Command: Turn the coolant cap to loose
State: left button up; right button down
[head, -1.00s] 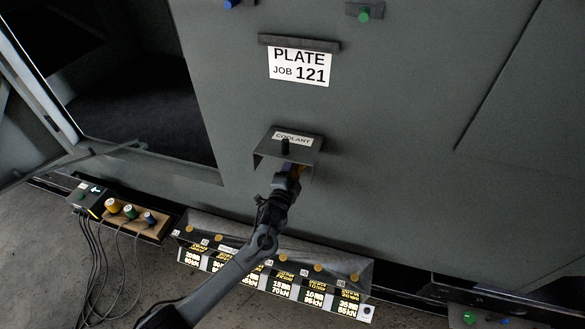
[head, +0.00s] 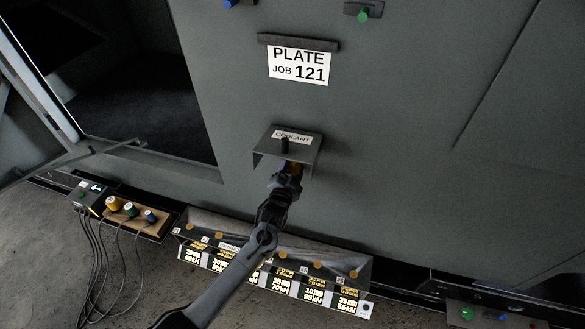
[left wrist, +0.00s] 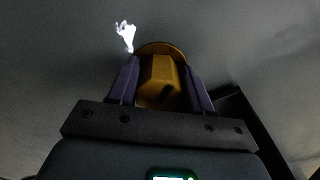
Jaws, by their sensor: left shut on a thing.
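The coolant cap (left wrist: 160,80) is a yellow-orange faceted cap with a wider round rim behind it, in the middle of the left wrist view. The purple fingers of my left gripper (left wrist: 161,84) lie on both sides of it and are shut on it. In the head view the left gripper (head: 290,170) reaches up under a grey hood (head: 310,146) with a label reading COOLANT. A white mark (left wrist: 126,36) shows on the panel at the cap's upper left. My right gripper is not in view.
A PLATE JOB 121 sign (head: 299,66) is above the hood. A sloped panel with lit labels and several orange knobs (head: 317,265) lies below. A wooden block with coloured plugs (head: 134,216) and cables is at left. A dark opening (head: 140,100) is upper left.

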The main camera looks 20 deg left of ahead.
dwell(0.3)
pick_arm(q)
jog(key=o, duration=1)
jog(key=shift+c, duration=0.2)
jog(key=shift+s, duration=0.15)
jog(key=shift+s, duration=0.25)
jog(key=s+p, duration=0.2)
jog(key=s, duration=0.8)
jog(key=shift+d, duration=0.3)
